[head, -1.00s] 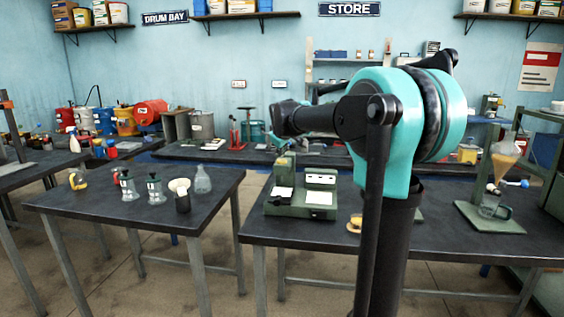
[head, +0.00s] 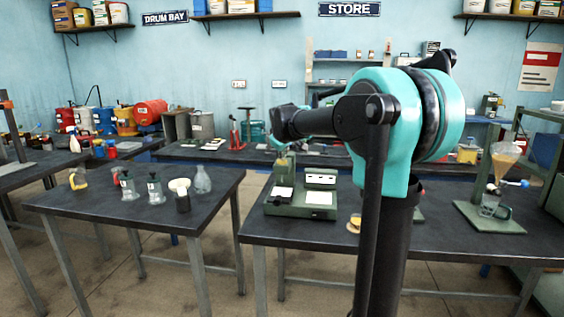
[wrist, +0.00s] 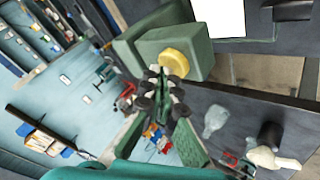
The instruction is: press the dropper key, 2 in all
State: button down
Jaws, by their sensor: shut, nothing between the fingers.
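The dropper key looks to be the round yellow button (wrist: 174,62) on a green block in the wrist view. The block is the upright part of the green device (head: 300,207) on the right-hand table in the head view. My gripper (wrist: 164,76) is shut and empty, with its fingertips at the lower edge of the button in the wrist picture. I cannot tell whether they touch it. In the head view my wrist is above the device's upright part, and the fingers are hard to make out there.
White panels lie on the device. A glass flask (head: 202,180) and a dark cup with a pale top (head: 182,199) stand on the left table. A stand with a funnel (head: 503,160) is at the far right. My arm hides part of the right-hand table.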

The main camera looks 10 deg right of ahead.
jog(key=shift+f, duration=0.25)
dwell(0.4)
jog(key=shift+r, duration=0.85)
jog(key=shift+r, duration=0.1)
jog(key=shift+r, duration=2.4)
notch_tip(320, 180, up, 4)
jog(key=n+h, duration=0.1)
jog(key=n, duration=1.5)
jog(key=shift+f+n, duration=0.1)
jog(key=shift+n, duration=0.3)
